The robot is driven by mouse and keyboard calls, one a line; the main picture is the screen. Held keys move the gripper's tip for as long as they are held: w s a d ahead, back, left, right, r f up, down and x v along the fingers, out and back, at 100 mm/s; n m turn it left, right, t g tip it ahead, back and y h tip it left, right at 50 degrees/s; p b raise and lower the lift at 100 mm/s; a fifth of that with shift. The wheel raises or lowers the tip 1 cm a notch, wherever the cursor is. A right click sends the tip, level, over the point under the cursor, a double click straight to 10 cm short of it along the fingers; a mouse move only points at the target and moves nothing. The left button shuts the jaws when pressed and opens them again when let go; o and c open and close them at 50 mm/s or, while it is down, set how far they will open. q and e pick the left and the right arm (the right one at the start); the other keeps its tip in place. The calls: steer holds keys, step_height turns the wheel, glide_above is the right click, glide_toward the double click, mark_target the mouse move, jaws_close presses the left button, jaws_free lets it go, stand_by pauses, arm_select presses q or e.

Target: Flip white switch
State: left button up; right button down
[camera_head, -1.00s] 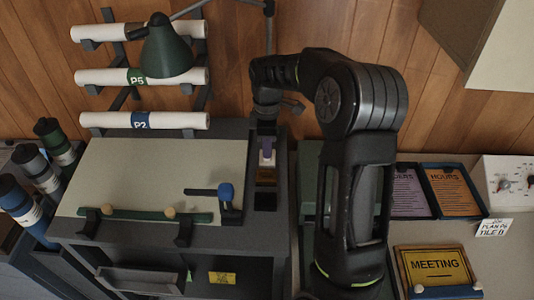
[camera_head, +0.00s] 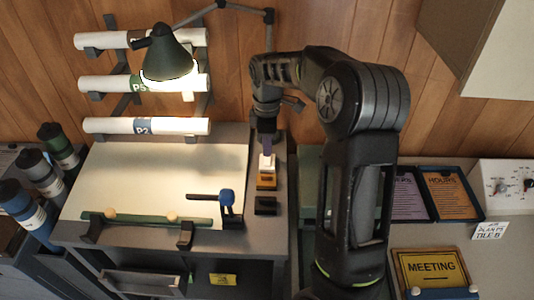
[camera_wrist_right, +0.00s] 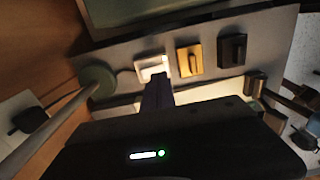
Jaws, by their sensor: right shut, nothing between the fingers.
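The white switch (camera_head: 267,163) is at the far end of a row on the dark strip right of the drawing board. It also shows in the wrist view (camera_wrist_right: 150,67). My right gripper (camera_head: 266,147) is shut and empty, pointing down at the white switch. In the wrist view its purplish fingertips (camera_wrist_right: 157,88) are right at the switch's near edge; they cover part of it, and I cannot tell whether they touch. A yellow switch (camera_wrist_right: 189,60) and a black switch (camera_wrist_right: 232,50) sit beside it. My left gripper is out of view.
A green desk lamp (camera_head: 165,57) is lit above the drawing board (camera_head: 150,180). Rolled plans (camera_head: 147,126) hang on the wall rack. A blue-knobbed holder (camera_head: 227,197) stands just left of the switches. Framed signs (camera_head: 432,267) and a dial panel (camera_head: 505,188) are at right.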

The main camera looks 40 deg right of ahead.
mark_target(267, 163)
steer(key=shift+r+p, duration=1.15)
steer(key=shift+r, duration=0.7)
